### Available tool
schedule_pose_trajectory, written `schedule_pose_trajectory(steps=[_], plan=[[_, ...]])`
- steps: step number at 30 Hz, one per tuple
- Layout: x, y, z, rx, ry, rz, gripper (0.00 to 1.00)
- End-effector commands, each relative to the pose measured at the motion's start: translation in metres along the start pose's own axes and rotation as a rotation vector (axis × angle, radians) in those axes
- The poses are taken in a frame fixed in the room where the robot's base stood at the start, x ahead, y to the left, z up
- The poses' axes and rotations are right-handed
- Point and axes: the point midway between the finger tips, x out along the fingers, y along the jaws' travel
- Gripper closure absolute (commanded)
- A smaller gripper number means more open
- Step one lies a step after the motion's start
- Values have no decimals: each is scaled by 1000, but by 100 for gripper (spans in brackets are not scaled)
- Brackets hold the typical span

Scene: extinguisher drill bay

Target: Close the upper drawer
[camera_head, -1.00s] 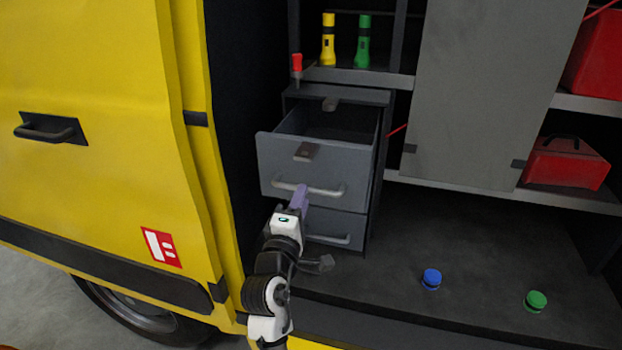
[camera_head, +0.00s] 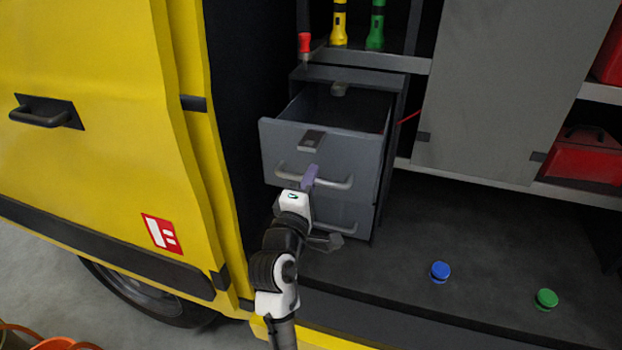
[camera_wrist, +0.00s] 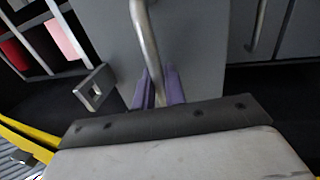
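The upper drawer (camera_head: 340,158) is grey and stands open, pulled out of the dark cabinet. Its bar handle (camera_head: 335,184) runs across the front, and a small latch plate (camera_head: 311,141) sits near its top edge. My gripper (camera_head: 310,177) is at the handle, left of its middle. In the wrist view, the handle bar (camera_wrist: 146,40) passes between the purple fingers of my gripper (camera_wrist: 158,88), which close on it from both sides. The latch plate also shows in the wrist view (camera_wrist: 95,87). The lower drawer (camera_head: 352,212) is shut below, partly hidden by the upper drawer and my arm.
A yellow flashlight (camera_head: 339,24), a green flashlight (camera_head: 376,25) and a red-topped tool (camera_head: 304,45) stand above the cabinet. A yellow door panel (camera_head: 90,150) is left. Blue (camera_head: 440,271) and green (camera_head: 546,299) knobs are on the floor to the right, which is otherwise clear.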

Motion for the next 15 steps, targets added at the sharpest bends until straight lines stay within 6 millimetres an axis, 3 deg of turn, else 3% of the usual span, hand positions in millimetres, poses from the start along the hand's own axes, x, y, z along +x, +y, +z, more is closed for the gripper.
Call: schedule_pose_trajectory(steps=[3,15], plan=[[0,0,0,0,0,0,100],[6,0,0,0,-1,1,100]])
